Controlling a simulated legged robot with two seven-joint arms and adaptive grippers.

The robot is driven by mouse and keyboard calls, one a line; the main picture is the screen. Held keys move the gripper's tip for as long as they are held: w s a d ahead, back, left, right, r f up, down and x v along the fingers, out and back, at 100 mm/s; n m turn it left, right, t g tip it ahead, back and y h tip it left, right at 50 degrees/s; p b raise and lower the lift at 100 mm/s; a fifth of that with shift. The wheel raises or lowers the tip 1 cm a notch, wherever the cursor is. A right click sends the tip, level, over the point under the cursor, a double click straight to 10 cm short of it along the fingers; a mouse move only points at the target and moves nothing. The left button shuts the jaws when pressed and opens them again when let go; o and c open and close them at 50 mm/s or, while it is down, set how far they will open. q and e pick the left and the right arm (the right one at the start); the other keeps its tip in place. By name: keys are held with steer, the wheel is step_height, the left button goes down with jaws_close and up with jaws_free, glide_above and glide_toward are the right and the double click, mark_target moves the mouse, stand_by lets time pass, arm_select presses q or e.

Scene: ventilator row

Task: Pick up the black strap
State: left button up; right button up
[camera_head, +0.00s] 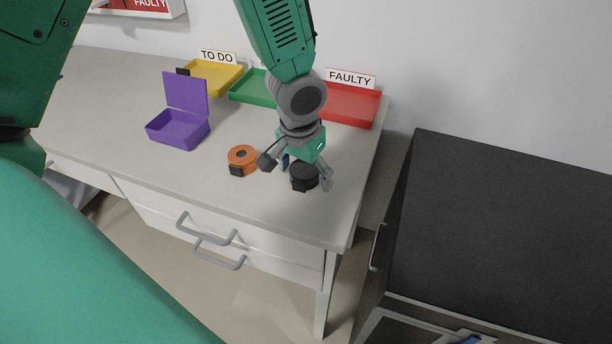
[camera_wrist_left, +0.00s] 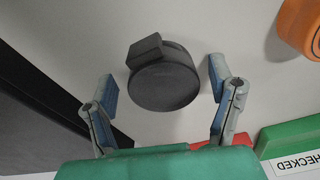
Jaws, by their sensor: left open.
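The black strap (camera_head: 303,177) is a rolled coil lying on the light table near its right front edge. It also shows in the left wrist view (camera_wrist_left: 163,80), between the two fingers and a little beyond their tips. My left gripper (camera_head: 297,173) is open and points down over the strap, with one finger on each side. In the left wrist view the open fingers (camera_wrist_left: 162,85) do not appear to touch it. My right gripper is not in view.
An orange strap (camera_head: 241,158) lies left of the black one. A purple open box (camera_head: 178,130) stands further left. Yellow (camera_head: 213,78), green (camera_head: 249,88) and red (camera_head: 349,105) trays line the back. A dark cabinet (camera_head: 500,220) stands right of the table.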

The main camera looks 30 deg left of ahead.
arm_select(q)
steer(key=shift+s, duration=0.1)
steer(key=shift+a, duration=0.25)
steer(key=c, duration=1.3)
